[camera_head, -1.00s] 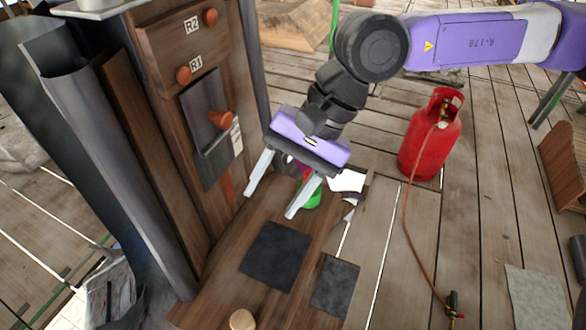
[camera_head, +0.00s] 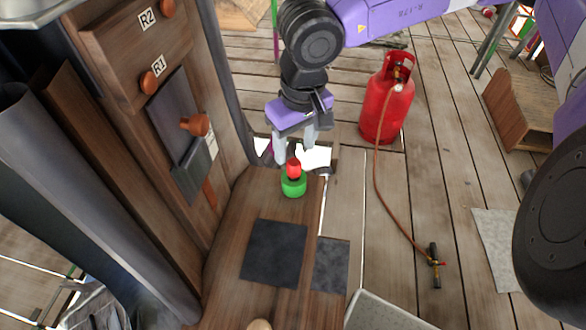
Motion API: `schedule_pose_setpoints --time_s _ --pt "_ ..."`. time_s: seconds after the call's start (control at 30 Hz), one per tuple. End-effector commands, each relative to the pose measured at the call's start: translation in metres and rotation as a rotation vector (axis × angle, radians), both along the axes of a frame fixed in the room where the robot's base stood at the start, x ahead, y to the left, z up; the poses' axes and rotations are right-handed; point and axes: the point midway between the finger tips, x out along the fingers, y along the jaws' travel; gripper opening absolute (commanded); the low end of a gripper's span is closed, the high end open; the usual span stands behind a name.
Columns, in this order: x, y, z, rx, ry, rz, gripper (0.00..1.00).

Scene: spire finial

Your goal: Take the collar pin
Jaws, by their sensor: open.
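A small red piece (camera_head: 293,167) stands upright in a green ring-shaped holder (camera_head: 293,186) on the wooden board. My gripper (camera_head: 294,153) points down with its two pale fingers apart, just above and behind the red piece. I cannot tell whether a finger touches it. Three orange-brown pegs stick out of the wooden post: one by the R2 label (camera_head: 167,8), one by R1 (camera_head: 149,82), and a larger one (camera_head: 195,125) through a dark metal plate (camera_head: 172,112). No readable label tells which piece is the collar pin.
Two dark mats (camera_head: 274,254) (camera_head: 331,265) lie in front of the green holder. A red gas bottle (camera_head: 387,105) with a hose and torch (camera_head: 435,262) stands at right. White sheets (camera_head: 314,157) lie behind the gripper. The plank floor in the middle right is mostly clear.

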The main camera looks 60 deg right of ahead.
Motion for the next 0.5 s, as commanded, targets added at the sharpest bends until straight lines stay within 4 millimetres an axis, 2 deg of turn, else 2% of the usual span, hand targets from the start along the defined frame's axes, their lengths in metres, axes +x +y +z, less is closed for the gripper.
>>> schedule_pose_setpoints --time_s 0.5 --pt "0.004 -0.002 -0.059 0.002 0.0 -0.002 0.55"
